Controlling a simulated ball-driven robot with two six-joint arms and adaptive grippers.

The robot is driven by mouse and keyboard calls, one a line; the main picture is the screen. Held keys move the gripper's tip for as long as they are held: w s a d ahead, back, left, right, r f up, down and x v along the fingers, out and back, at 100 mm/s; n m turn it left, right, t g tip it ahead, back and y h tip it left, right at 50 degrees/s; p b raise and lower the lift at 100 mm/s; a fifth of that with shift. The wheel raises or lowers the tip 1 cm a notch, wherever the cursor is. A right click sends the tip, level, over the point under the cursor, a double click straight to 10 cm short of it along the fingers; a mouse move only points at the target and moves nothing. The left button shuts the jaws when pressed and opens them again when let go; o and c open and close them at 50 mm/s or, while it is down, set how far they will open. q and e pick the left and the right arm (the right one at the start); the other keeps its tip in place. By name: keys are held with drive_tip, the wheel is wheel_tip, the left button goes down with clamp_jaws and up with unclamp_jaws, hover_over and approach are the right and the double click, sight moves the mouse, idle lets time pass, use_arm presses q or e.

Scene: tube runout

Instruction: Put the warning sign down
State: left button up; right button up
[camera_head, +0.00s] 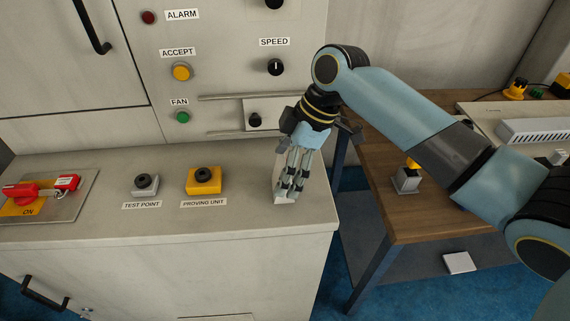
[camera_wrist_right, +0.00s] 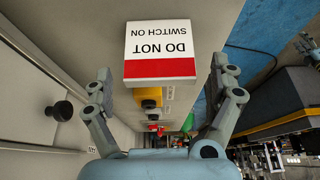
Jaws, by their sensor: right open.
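The warning sign (camera_wrist_right: 160,48) is a white plate with a red band and the words "DO NOT SWITCH ON", upside down in the right wrist view. In the head view only a small white part of it (camera_head: 285,199) shows under my fingers, at the right end of the grey bench top. My right gripper (camera_head: 290,187) points down there. It is open; in the right wrist view its fingers (camera_wrist_right: 163,75) stand either side of the sign with a gap at each side.
Left along the bench top (camera_head: 240,220) are the yellow proving unit (camera_head: 203,182), the grey test point (camera_head: 145,186) and a switch plate with a red padlock (camera_head: 67,183). A control panel (camera_head: 225,70) rises behind. A wooden table (camera_head: 400,222) stands to the right, beyond a gap.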

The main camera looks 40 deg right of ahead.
drive_tip(key=shift+r, duration=0.1)
drive_tip(key=v, duration=1.2)
drive_tip(key=shift+b, duration=0.4)
drive_tip(key=shift+s, duration=0.1)
